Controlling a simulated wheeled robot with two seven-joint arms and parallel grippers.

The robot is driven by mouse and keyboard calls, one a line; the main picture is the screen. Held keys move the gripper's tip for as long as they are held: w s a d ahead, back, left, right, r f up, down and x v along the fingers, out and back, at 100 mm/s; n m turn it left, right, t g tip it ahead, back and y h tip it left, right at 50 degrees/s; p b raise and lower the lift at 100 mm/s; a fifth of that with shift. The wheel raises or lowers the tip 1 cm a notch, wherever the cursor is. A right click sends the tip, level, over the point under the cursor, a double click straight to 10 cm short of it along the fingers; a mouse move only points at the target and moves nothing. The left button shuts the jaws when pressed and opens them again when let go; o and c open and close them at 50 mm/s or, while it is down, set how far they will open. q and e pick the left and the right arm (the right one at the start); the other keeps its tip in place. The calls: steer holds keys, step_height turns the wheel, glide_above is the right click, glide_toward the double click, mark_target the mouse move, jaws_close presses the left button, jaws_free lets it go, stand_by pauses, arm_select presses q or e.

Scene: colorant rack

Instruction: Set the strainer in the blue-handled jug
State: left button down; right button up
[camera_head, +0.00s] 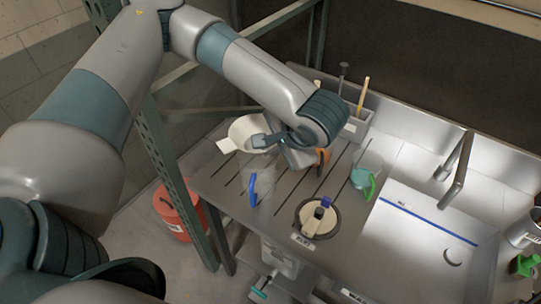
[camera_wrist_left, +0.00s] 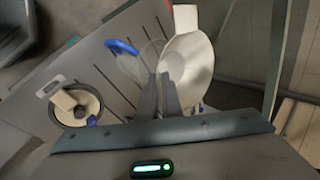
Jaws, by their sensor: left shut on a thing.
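The white strainer (camera_head: 243,134), a pale bowl with a flat tab, is held in my left gripper (camera_head: 268,141) by its near side. In the left wrist view the strainer (camera_wrist_left: 192,55) lies just beyond the fingers of the gripper (camera_wrist_left: 159,85), which are shut on it. The clear blue-handled jug (camera_head: 262,172) stands on the slotted counter, below the strainer in the head view. Its blue handle (camera_wrist_left: 121,46) shows left of the strainer in the wrist view. The strainer seems to be above the jug; the exact gap cannot be told. My right gripper is not in view.
A grey bin (camera_head: 355,130) with upright tools stands behind. A sink (camera_head: 425,235) lies right.

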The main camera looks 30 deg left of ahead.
arm_select(q)
step_height(320, 180, down, 4)
steer(key=shift+f+p, duration=0.1)
steer(key=shift+p, duration=0.8)
steer(key=shift+f, duration=0.1)
